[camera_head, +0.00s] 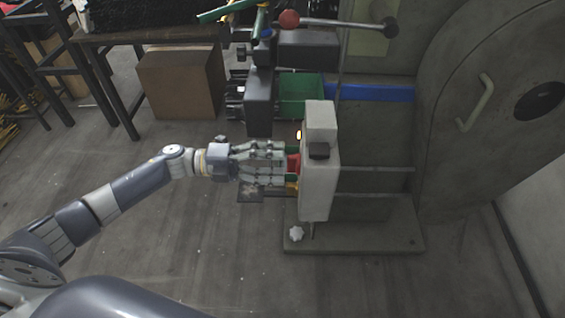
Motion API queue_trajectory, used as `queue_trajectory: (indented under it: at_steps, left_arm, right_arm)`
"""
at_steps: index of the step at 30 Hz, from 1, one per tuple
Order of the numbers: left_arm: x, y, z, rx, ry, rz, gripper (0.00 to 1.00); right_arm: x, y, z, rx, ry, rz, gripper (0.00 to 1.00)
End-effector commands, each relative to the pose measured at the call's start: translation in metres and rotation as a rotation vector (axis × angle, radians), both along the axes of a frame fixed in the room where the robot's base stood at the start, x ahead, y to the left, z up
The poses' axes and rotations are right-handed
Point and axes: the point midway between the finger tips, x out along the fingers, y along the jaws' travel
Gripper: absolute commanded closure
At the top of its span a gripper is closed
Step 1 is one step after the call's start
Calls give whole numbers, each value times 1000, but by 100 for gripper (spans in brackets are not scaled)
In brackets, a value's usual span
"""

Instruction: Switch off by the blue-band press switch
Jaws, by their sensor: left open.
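The press (380,140) is a large grey machine at the right, with a blue band (375,92) across its side. A pale upright switch box (318,185) stands in front of it. On the box's left side, a red part (293,163) shows, with a small green part just above it and an orange-yellow lamp (299,135) that looks lit higher up. My left gripper (283,164) reaches in from the left, its fingers open and pointing right at the red part. Whether the fingers touch it cannot be told. My right gripper is not in view.
A green bin (302,95) and dark machine parts (259,100) stand behind my gripper. A lever with a red ball (289,19) hangs above. A brown box (180,80) sits under a dark table at upper left. The floor at left is largely clear.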

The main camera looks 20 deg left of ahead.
Motion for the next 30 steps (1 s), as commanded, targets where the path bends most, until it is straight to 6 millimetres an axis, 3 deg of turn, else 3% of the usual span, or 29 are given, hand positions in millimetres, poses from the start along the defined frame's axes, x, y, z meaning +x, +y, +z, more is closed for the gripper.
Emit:
queue_trajectory:
  at_steps: [6,13,18,30]
  left_arm:
    - [-13,48,-2,5,2,3,37]
    - [-23,83,-1,1,2,3,37]
    - [-26,93,-1,2,2,1,37]
    - [-27,93,-1,1,1,1,37]
  right_arm:
    - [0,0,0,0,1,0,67]
    - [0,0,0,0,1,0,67]
    - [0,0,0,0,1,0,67]
    - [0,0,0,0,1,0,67]
